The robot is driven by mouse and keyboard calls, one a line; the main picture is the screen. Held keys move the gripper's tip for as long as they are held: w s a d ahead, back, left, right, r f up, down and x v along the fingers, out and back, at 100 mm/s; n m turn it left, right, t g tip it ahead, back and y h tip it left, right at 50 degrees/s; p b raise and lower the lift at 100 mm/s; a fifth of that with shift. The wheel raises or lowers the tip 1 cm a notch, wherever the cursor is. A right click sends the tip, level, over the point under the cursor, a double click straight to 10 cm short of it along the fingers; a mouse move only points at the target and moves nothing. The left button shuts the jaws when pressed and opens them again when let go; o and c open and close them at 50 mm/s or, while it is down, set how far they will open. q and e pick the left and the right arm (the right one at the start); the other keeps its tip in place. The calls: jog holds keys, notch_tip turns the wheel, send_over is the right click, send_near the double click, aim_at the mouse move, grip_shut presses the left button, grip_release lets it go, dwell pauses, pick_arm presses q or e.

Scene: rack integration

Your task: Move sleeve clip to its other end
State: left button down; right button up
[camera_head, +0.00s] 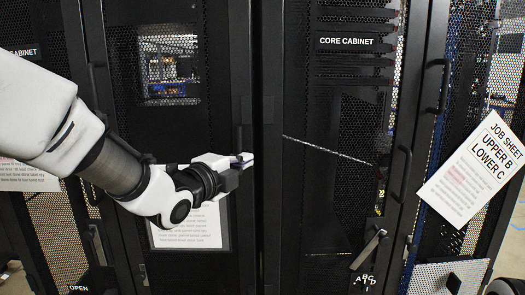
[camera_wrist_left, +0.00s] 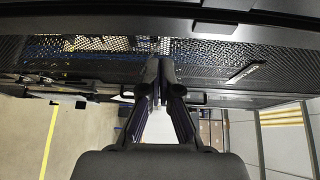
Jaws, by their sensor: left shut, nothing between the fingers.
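My left gripper (camera_head: 243,160) reaches in from the left in the head view, its fingers shut and empty in front of the black cabinet doors. In the left wrist view the fingers (camera_wrist_left: 162,68) meet near a perforated door panel (camera_wrist_left: 90,47). I cannot tell whether the fingertips touch the door. A sheet of paper (camera_head: 190,236) hangs on the door below the gripper and is partly hidden by it. I cannot make out the sleeve clip with certainty. My right gripper is not in view.
The door labelled CORE CABINET (camera_head: 345,41) has a thin slanted pale strip (camera_head: 328,150) and a slanted lever (camera_head: 368,250) above an A B C D label (camera_head: 364,282). A job sheet (camera_head: 474,170) reading UPPER B, LOWER C hangs at the right. A dark door handle (camera_head: 445,88) protrudes nearby.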

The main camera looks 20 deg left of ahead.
aim_at(252, 137)
pick_arm(q)
jog(key=w+r+p, duration=0.1)
jog(key=w, duration=0.2)
jog(key=w+d+p, duration=0.1)
jog(key=w+p, duration=0.1)
jog(key=w, duration=0.1)
jog(key=w+r+p, duration=0.1)
jog(key=w+p, duration=0.1)
jog(key=w, duration=0.1)
jog(key=shift+w+d+r, duration=0.1)
jog(key=shift+d+r, duration=0.05)
jog(key=shift+r, duration=0.15)
jog(key=a, duration=0.1)
jog(key=a+p, duration=0.1)
jog(key=a, duration=0.2)
jog(key=shift+f, duration=0.25)
jog(key=shift+s+a, duration=0.1)
jog(key=shift+s, duration=0.2)
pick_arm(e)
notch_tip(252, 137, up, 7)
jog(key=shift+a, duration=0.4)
pick_arm(q)
jog(key=shift+w, duration=0.1)
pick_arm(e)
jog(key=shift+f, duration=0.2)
pick_arm(q)
jog(key=shift+f, duration=0.15)
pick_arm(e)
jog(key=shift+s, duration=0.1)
